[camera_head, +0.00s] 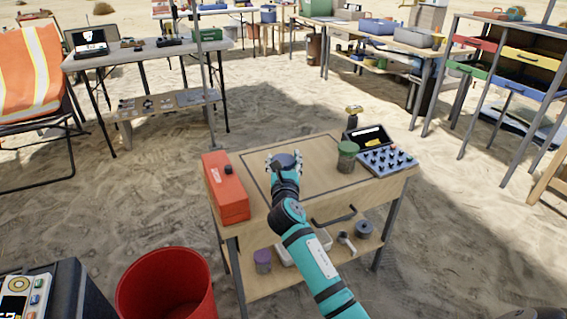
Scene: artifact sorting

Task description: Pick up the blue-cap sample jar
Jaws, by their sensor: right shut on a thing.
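The blue-cap sample jar (285,160) is on the left part of the wooden table top, inside the dark outlined area; its blue-grey cap shows between the fingers and its body is largely hidden. My right gripper (284,163) is shut on the jar, with its fingers on both sides of the cap. The teal right arm reaches up to it from the lower right. I cannot tell whether the jar touches the table. My left gripper is not in view.
An orange-red case (226,190) stands close left of the gripper. A green-lidded jar (347,157), a panel of knobs (387,161) and a black open box (367,137) stand to the right. A red bucket (168,287) is on the sand at front left.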

